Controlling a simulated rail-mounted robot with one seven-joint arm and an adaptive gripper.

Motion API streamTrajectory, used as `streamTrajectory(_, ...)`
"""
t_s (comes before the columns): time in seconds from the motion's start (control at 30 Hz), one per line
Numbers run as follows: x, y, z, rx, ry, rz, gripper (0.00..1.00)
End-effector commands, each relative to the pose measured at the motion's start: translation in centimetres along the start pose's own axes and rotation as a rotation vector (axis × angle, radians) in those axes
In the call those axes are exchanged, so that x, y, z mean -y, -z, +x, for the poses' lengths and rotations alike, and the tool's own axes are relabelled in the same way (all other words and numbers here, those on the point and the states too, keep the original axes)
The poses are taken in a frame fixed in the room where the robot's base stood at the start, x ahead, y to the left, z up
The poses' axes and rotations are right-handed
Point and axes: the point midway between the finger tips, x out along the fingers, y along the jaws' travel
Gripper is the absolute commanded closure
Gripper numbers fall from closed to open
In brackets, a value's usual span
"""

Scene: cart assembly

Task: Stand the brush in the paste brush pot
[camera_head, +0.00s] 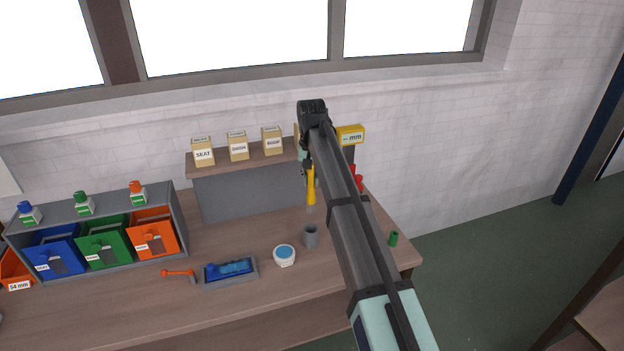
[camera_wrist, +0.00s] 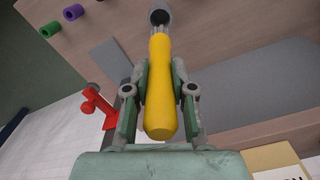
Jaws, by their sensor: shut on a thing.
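The brush has a yellow handle (camera_wrist: 163,90) that fills the space between the fingers of my gripper (camera_wrist: 160,92). In the head view, the brush (camera_head: 311,185) hangs roughly upright below my gripper (camera_head: 308,168), with its grey lower end down. A grey open-topped pot (camera_head: 311,237) stands on the bench, lower in the picture than the brush, with a visible gap between them. In the wrist view, the brush's far end overlaps the edge of the pot (camera_wrist: 160,15). I cannot tell its exact height or offset there. My arm hides part of the bench.
A shelf (camera_head: 243,164) with boxes rises behind. A red fixture (camera_wrist: 97,103) shows beside my gripper.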

Motion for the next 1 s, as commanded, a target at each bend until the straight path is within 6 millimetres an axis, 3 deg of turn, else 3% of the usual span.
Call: streamTrajectory(1.0, -0.1, -0.1, 6.4, 0.002, 0.000, -0.002, 1.00)
